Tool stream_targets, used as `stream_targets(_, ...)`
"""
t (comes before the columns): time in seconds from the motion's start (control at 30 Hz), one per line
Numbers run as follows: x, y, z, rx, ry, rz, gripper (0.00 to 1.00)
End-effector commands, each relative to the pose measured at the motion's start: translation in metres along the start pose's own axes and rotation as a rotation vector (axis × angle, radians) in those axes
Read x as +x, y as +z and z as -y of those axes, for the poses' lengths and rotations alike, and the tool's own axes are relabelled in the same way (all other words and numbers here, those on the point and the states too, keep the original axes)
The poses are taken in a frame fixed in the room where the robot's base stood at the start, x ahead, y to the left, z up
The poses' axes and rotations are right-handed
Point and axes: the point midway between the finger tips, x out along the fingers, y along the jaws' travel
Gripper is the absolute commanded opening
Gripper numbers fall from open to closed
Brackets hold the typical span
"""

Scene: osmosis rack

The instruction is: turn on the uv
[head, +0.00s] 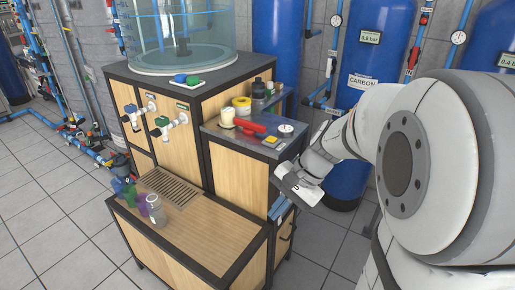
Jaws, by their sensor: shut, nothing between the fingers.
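No part that I can clearly identify as the UV unit or its switch shows in the head view. A small white panel with a blue and a green knob or button (187,79) sits on the cabinet top in front of the clear tank; its label is too small to read. My gripper (280,208) is shut and empty. It points down beside the right side of the wooden cabinet (238,165), below the side shelf. Whether it touches the cabinet I cannot tell.
Two taps, blue-handled (131,112) and green-handled (162,122), are on the cabinet front. The side shelf (262,147) holds a red tool (250,127), a gauge and small containers. Blue tanks (372,50) and pipes stand behind. Tiled floor (50,200) is clear at left.

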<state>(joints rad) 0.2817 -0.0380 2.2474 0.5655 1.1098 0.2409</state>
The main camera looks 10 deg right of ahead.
Motion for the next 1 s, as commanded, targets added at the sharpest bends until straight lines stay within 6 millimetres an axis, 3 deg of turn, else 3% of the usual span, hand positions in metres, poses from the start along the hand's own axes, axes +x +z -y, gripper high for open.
stream_targets(0.03,0.02,-0.029,-0.002,0.126,-0.064,0.054,0.0)
stream_targets(0.27,0.047,-0.148,0.001,0.628,-0.407,0.293,0.0)
stream_targets(0.4,0.054,-0.228,-0.019,0.877,-0.628,0.428,0.0)
stream_targets(0.53,0.055,-0.287,-0.044,1.033,-0.802,0.526,0.0)
stream_targets(0.7,0.053,-0.328,-0.068,1.131,-0.936,0.596,0.0)
stream_targets(1.0,0.05,-0.336,-0.073,1.152,-0.969,0.612,0.0)
